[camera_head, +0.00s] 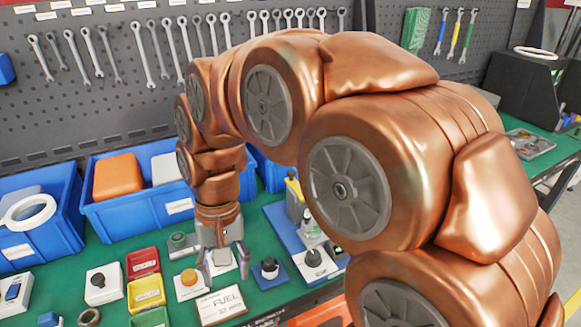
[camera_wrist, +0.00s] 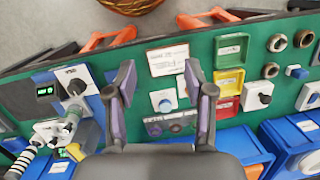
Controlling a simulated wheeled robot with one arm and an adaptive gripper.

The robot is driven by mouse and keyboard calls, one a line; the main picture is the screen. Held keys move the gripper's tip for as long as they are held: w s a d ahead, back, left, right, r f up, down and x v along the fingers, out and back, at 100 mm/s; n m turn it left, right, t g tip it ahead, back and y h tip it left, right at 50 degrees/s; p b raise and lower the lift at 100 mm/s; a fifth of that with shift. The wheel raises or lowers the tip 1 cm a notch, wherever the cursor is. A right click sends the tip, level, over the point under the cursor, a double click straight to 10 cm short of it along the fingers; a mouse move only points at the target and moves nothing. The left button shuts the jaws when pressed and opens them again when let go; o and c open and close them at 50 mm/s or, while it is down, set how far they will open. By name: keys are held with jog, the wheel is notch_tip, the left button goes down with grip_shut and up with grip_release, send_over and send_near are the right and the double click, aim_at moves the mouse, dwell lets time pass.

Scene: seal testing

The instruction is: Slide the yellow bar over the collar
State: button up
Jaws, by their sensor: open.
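My gripper (camera_head: 224,268) points down over the green bench mat, its two fingers apart and nothing visible between them. In the wrist view my gripper (camera_wrist: 160,82) is open above a small white box with a blue button (camera_wrist: 164,101). A yellow part (camera_head: 294,189) shows on the blue-based fixture to the right of my gripper, partly behind my arm; it also shows in the wrist view (camera_wrist: 75,152). I cannot tell whether it is the yellow bar. No collar can be made out with certainty.
A box with an orange button (camera_head: 188,282) and a FUEL card (camera_head: 221,304) lie close to my gripper. Dark-knobbed units (camera_head: 268,270) stand to its right. Red, yellow (camera_head: 146,293) and green trays are at left. Blue bins (camera_head: 139,215) line the back.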

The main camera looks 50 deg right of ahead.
jog(key=w+d+r+m+t+y, duration=0.1)
jog(key=w+d+r+m, duration=0.2)
jog(key=w+d+m, duration=0.6)
jog(key=m+t, duration=0.3)
jog(key=m, duration=0.9)
send_near(292, 171)
jog(key=f, duration=0.1)
jog(key=shift+y, duration=0.4)
jog(key=shift+p+x, duration=0.55)
jog(key=shift+x, duration=3.35)
jog(key=shift+w+d, duration=0.1)
jog(key=shift+d, duration=0.1)
jog(key=shift+c, duration=0.2)
grip_shut()
